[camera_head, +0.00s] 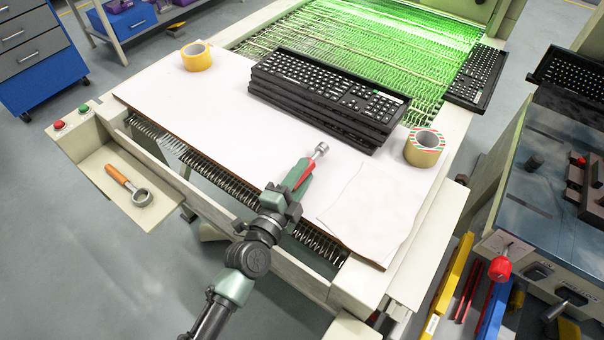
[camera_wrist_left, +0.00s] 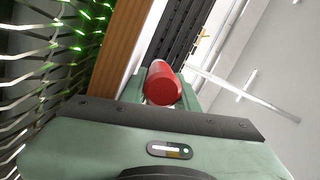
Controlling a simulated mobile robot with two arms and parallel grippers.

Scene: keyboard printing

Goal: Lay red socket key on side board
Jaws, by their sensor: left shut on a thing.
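The red socket key has a red handle (camera_head: 304,177) and a metal socket end (camera_head: 321,149). My left gripper (camera_head: 299,174) is shut on its handle and holds it over the front part of a large white board (camera_head: 210,110). Whether the key touches the board I cannot tell. In the left wrist view the red handle (camera_wrist_left: 163,86) sits between the green fingers, end towards the camera. A beige side board (camera_head: 128,189) juts out at the left of the machine. An orange-handled ring tool (camera_head: 129,186) lies on it. My right gripper is not in view.
A stack of black keyboards (camera_head: 325,95) stands on the white board. A yellow tape roll (camera_head: 196,56) is at its back left, another tape roll (camera_head: 424,147) at its right. A white sheet (camera_head: 375,212) lies front right. Wire mesh (camera_head: 215,168) runs along the front edge.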

